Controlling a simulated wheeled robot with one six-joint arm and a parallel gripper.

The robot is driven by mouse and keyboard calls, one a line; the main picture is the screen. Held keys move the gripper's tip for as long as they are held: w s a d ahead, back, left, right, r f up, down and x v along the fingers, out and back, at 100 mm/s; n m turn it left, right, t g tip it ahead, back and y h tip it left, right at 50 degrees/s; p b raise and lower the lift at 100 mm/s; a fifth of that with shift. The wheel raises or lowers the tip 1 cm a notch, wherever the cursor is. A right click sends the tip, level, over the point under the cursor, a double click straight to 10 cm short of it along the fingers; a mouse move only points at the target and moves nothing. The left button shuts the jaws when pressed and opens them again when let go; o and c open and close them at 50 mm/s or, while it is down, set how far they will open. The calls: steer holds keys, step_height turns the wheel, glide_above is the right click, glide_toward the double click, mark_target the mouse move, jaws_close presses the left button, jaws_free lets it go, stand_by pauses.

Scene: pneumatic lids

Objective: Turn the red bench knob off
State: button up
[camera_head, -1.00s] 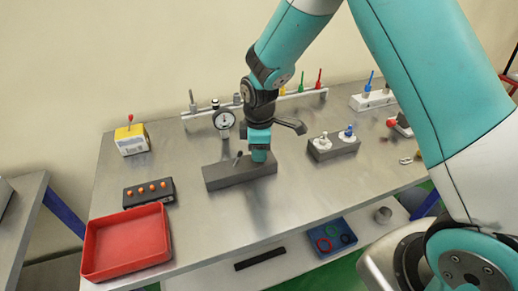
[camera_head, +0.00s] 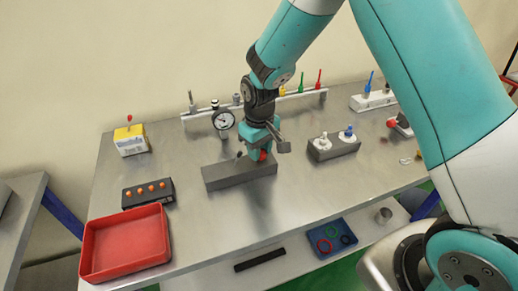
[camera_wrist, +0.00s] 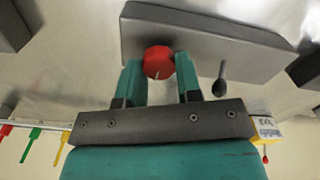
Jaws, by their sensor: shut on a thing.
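The red knob (camera_head: 263,155) sits on the dark grey bench block (camera_head: 238,178) at the middle of the table. In the wrist view the knob (camera_wrist: 158,61) is at the top centre, with a thin pale mark on its near face. A finger of my gripper (camera_wrist: 159,82) is on each side of it, and the gripper is shut on the knob. In the head view my gripper (camera_head: 258,150) points down at the block and hides part of the knob.
A round gauge (camera_head: 223,121) stands behind the block, before a rail (camera_head: 290,97) with coloured valves. A grey block with two fittings (camera_head: 333,148) is to the right. A button box (camera_head: 149,193) and a red tray (camera_head: 126,243) are to the left.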

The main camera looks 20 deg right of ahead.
steer(key=m, duration=0.3)
steer(key=shift+d+m, duration=0.1)
steer(key=shift+m, duration=2.2)
steer(key=o, duration=0.9)
steer(key=shift+o, duration=0.2)
step_height(320, 180, up, 18)
steer(key=b, duration=0.2)
steer(key=shift+f, duration=0.25)
steer(key=shift+s, duration=0.1)
